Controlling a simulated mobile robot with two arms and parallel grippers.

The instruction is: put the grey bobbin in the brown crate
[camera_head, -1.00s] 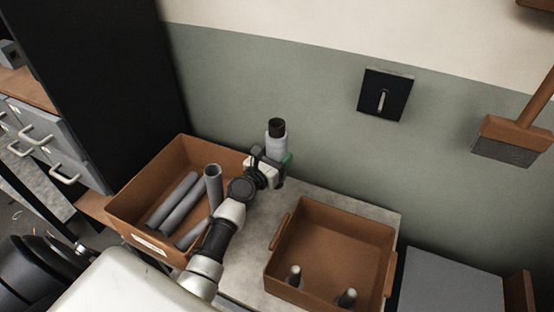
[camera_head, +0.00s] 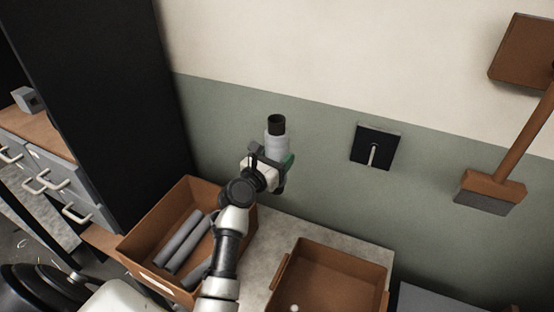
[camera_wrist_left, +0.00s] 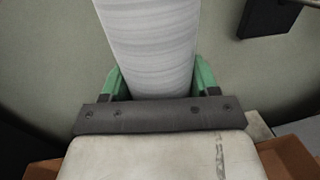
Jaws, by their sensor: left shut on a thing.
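The grey bobbin (camera_head: 275,145), pale grey with a dark tube end on top, is upright in my left gripper (camera_head: 278,163). It is held in the air in front of the green wall, above the back of the grey table. In the left wrist view the bobbin (camera_wrist_left: 150,45) stands between the two green fingers, which are shut on it. Two brown containers are below it: a brown crate with side handles (camera_head: 340,268) at lower right, cut off by the picture's bottom edge, and a brown box (camera_head: 165,225) at left. My right gripper is not in view.
The brown box holds several grey tubes (camera_head: 184,238); my left arm hides its right side. Bare grey tabletop (camera_head: 270,240) shows between the containers. A black wall plate (camera_head: 376,147) and a brush-like brown tool (camera_head: 490,190) are at right. A dark cabinet stands at left.

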